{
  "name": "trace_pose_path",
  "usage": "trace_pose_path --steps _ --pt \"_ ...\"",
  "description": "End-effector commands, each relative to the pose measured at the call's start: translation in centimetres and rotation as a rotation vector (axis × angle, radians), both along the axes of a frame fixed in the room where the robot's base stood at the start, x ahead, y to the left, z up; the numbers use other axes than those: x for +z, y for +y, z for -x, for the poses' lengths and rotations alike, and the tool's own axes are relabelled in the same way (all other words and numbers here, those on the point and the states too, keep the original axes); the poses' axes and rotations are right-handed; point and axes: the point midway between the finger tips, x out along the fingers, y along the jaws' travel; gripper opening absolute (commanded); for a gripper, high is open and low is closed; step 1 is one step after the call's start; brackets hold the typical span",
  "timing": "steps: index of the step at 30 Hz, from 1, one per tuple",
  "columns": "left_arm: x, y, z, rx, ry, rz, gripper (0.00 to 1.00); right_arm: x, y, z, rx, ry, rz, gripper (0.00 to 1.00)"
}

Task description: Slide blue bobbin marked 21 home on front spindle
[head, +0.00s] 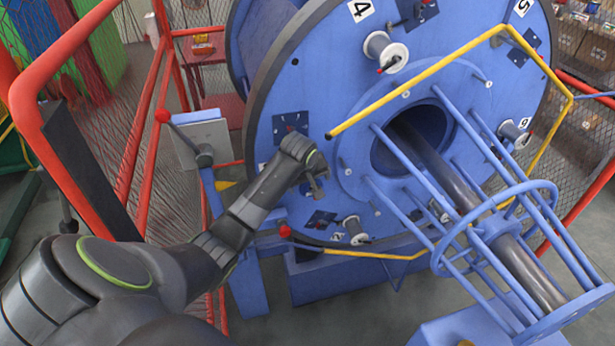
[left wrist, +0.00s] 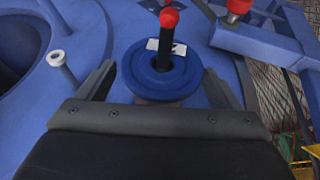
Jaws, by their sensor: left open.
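The blue bobbin (left wrist: 150,82) sits around a dark spindle (left wrist: 165,48) with a red tip in the left wrist view. My left gripper (left wrist: 160,86) is open, with one finger on each side of the bobbin and gaps visible. In the head view my left gripper (head: 316,186) is at the lower left of the big blue disc (head: 320,110), and I cannot make out the bobbin there. How far the bobbin is seated cannot be told. My right gripper is not in view.
White bobbins (head: 385,54) sit on other spindles of the disc. A yellow rail (head: 420,75) and a blue tube cage (head: 490,225) stand right of my arm. A red guard frame (head: 150,130) is at the left. A red-knobbed lever (head: 180,130) is near my forearm.

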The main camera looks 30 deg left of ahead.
Motion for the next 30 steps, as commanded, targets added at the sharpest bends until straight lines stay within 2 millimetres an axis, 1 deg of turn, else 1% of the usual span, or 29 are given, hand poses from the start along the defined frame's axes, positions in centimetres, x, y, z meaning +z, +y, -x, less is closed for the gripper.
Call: trace_pose_path --steps 3,8,11,21,24,30 --pt "-0.17 0.01 -0.09 0.000 0.000 0.000 0.87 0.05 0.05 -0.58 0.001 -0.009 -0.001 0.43" --pt "-0.16 0.01 -0.09 0.000 -0.001 0.001 0.87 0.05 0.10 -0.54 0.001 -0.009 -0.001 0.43" --pt "-0.15 0.00 -0.08 0.000 -0.001 0.001 0.76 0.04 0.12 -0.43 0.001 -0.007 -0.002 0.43" --pt "-0.14 0.01 -0.07 0.000 0.000 0.000 0.32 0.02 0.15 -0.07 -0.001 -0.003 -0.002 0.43" --pt "-0.14 0.01 -0.07 0.000 0.000 0.000 0.20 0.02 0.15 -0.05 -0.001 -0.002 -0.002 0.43" --pt "-0.12 0.14 -0.17 0.000 0.000 0.000 0.20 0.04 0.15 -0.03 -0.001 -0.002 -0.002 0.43"
